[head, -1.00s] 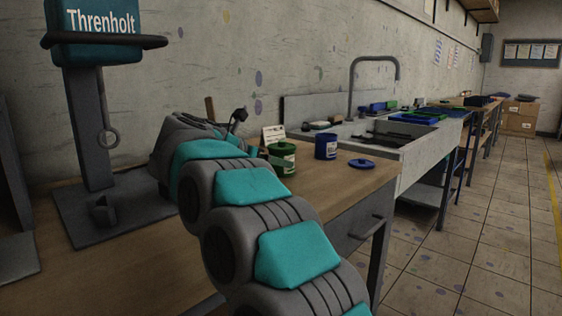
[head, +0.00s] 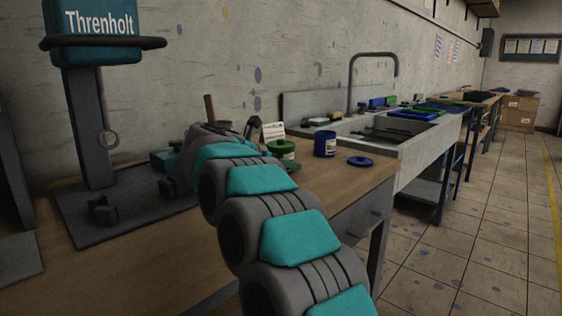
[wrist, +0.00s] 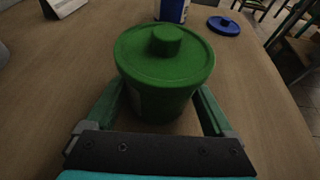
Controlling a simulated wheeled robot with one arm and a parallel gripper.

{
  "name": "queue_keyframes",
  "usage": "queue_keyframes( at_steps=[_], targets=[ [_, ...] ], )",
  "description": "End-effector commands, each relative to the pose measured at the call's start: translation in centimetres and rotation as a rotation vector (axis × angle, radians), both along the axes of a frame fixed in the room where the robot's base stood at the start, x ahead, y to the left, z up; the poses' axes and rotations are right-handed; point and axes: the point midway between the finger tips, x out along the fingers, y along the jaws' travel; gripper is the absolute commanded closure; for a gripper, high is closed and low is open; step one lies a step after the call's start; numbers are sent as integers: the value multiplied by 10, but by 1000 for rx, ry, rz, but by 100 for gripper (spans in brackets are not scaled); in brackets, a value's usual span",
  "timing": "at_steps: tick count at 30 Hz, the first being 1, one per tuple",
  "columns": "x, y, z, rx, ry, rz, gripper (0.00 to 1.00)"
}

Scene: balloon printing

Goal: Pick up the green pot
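The green pot (wrist: 163,58) stands upright on the wooden bench, its round lid with a knob on top. In the head view the green pot (head: 281,149) shows a pale label and is partly hidden behind my arm. My gripper (wrist: 162,100) has its two green fingers spread on either side of the pot's body, below the lid rim. The fingers look open around it. The far fingertips are hidden by the lid, so contact cannot be seen.
A blue pot (head: 325,144) stands just beyond, and its blue lid (head: 360,161) lies on the bench to the right. A white card (head: 273,131) stands behind the green pot. A sink (head: 400,140) adjoins the bench. A teal-signed stand (head: 90,120) is at left.

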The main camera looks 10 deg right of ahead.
Motion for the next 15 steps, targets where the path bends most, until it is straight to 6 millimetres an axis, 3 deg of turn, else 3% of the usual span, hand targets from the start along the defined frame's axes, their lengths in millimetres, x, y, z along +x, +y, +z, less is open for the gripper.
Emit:
queue_keyframes(
  at_steps=[2,13,15],
  targets=[
    [0,0,0,0,0,0,37],
    [0,0,0,0,0,0,79],
    [0,0,1,-1,-1,0,81]
  ],
)
